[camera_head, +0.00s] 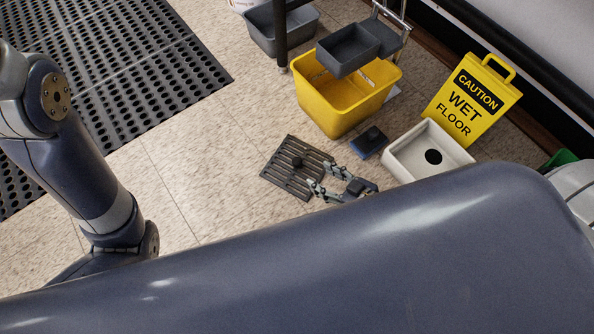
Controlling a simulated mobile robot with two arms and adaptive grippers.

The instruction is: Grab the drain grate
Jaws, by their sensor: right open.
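The drain grate (282,172) is a dark grey slotted plate with a small round knob on its upper face. It lies on the tiled floor near the middle of the camera_head view. My right gripper (318,174) is open and empty, at the right side of the grate, with its two fingers pointing left toward the knob. The fingertips overlap the grate's right edge in the picture; I cannot tell whether they touch it. My right arm covers the bottom of the view. My left arm comes in at the left, but its gripper does not show.
A white basin with a dark round hole (402,163) and a small blue block (369,146) lie to the right. A yellow mop bucket (336,112) stands behind, beside a yellow wet floor sign (472,98). A black perforated mat (130,75) covers the upper left. Floor left of the grate is clear.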

